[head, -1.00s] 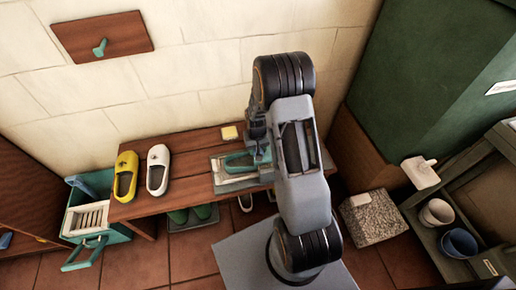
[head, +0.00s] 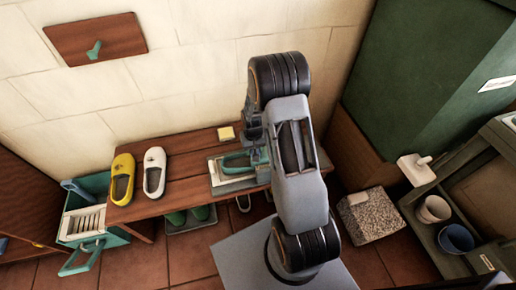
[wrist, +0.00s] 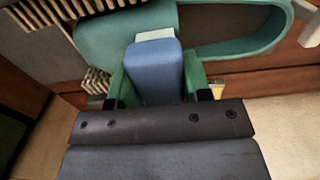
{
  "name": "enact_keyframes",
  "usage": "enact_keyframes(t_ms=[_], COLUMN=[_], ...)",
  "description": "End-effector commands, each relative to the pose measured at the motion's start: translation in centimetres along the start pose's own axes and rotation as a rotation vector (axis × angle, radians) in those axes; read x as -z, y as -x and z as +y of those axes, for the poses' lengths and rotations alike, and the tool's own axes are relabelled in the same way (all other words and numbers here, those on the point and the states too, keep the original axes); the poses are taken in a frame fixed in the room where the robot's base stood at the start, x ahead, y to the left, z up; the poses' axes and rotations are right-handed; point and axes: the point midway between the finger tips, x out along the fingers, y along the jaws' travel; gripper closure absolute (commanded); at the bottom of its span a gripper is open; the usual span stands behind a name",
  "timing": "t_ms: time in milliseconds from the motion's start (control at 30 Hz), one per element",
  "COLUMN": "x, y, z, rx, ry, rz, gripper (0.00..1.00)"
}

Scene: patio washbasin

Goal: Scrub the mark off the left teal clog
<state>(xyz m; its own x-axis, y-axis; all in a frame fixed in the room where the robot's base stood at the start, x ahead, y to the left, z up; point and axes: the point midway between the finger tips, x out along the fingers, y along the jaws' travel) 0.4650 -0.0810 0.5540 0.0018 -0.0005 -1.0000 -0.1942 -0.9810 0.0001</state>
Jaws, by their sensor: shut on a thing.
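A teal clog (head: 236,163) lies on a pale slatted tray (head: 216,182) on the wooden bench, partly hidden by my arm in the head view. In the wrist view the teal clog (wrist: 105,38) spans the top, its opening to the right. My gripper (wrist: 160,78) has green fingers shut on a blue block-like thing (wrist: 153,72) with a pale end. The block is over the clog's near side in the picture; I cannot tell whether it touches. No mark shows on the visible part of the clog. A second teal clog is not clearly seen.
A yellow clog (head: 122,180) and a white clog (head: 154,172) stand left on the bench (head: 185,146). A yellow block (head: 226,133) lies behind the tray. A teal caddy (head: 107,240) is at the left, green footwear (head: 177,218) below, and a stone block (head: 372,215) at the right.

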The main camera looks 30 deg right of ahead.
Motion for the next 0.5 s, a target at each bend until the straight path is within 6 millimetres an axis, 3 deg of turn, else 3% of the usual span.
enact_keyframes(t_ms=[167,500], x=[-0.1,-0.1], y=[-0.1,0.1], z=[-0.2,1.7], rx=[0.0,0.0], ry=[-0.001,-0.003], rz=[-0.002,-0.002], gripper=[0.75,0.75])
